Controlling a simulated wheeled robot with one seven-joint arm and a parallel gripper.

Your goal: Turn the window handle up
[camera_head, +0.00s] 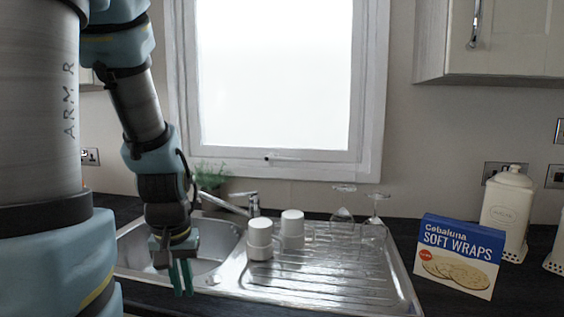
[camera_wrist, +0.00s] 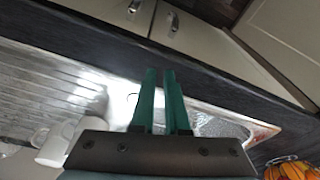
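The window handle (camera_head: 281,158) is a small pale handle at the middle of the window's lower frame in the head view. It appears to lie roughly level along the frame, with a dark spot at its left end; its details are too small to tell. My gripper (camera_head: 182,290) hangs pointing down over the sink, left of the handle and well below it in the picture. In the wrist view my gripper (camera_wrist: 160,75) shows two green fingers with a narrow gap between them. Nothing is between them. The handle is not in the wrist view.
The sink (camera_head: 218,235) has a tap (camera_head: 254,204). White mugs (camera_head: 260,238) and upturned glasses (camera_head: 374,228) stand on the drainer. A plant (camera_head: 210,176) is below the window's left side. A soft wraps box (camera_head: 459,257) and a white canister (camera_head: 508,208) stand right.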

